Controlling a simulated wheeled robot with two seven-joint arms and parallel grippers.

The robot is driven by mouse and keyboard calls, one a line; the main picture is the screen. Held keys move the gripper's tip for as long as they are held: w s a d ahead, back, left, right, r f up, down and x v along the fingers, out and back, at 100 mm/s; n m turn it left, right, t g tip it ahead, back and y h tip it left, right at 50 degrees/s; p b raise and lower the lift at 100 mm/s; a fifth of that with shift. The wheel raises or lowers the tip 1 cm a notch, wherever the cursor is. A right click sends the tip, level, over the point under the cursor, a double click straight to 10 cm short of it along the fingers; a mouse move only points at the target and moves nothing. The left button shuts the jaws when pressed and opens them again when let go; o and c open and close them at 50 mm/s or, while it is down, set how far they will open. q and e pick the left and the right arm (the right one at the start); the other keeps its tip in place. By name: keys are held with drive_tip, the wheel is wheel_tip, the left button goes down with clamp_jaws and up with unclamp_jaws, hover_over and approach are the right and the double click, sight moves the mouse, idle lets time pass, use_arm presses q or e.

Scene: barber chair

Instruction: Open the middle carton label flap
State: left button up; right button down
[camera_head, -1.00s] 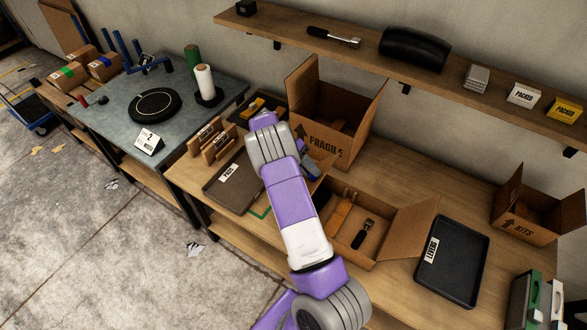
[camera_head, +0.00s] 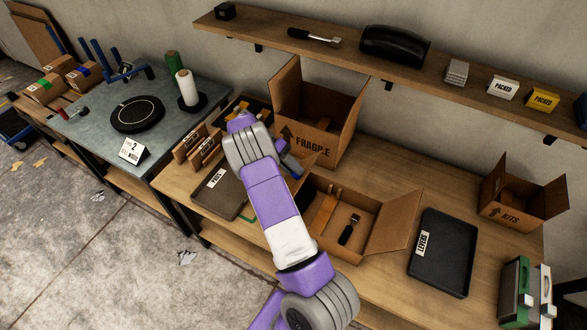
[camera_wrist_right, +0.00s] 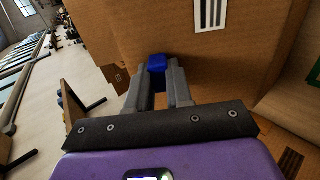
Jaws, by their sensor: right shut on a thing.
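In the head view my right gripper (camera_head: 290,164) is low over the wooden bench, in front of the box marked FRAGILE (camera_head: 312,140). In the right wrist view its fingers (camera_wrist_right: 158,76) are shut on a small blue tab (camera_wrist_right: 157,62). Behind the tab is a brown cardboard surface (camera_wrist_right: 200,58) with a white barcode label (camera_wrist_right: 211,14). My purple and white arm hides much of the carton there in the head view, so I cannot tell how far its flap stands open. My left gripper is not in view.
An open carton with tools (camera_head: 374,222) sits right of my arm, then a black tray (camera_head: 445,255) and the KITS carton (camera_head: 514,212). A grey tray (camera_head: 222,191) lies to the left. A shelf (camera_head: 440,74) runs above the bench.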

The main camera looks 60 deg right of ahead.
idle(0.4)
drive_tip(key=c, duration=1)
unclamp_jaws()
drive_tip(key=v, duration=0.7)
drive_tip(key=shift+w+r, duration=0.25)
drive_tip(key=shift+o, duration=0.4)
drive_tip(key=shift+a, duration=0.15)
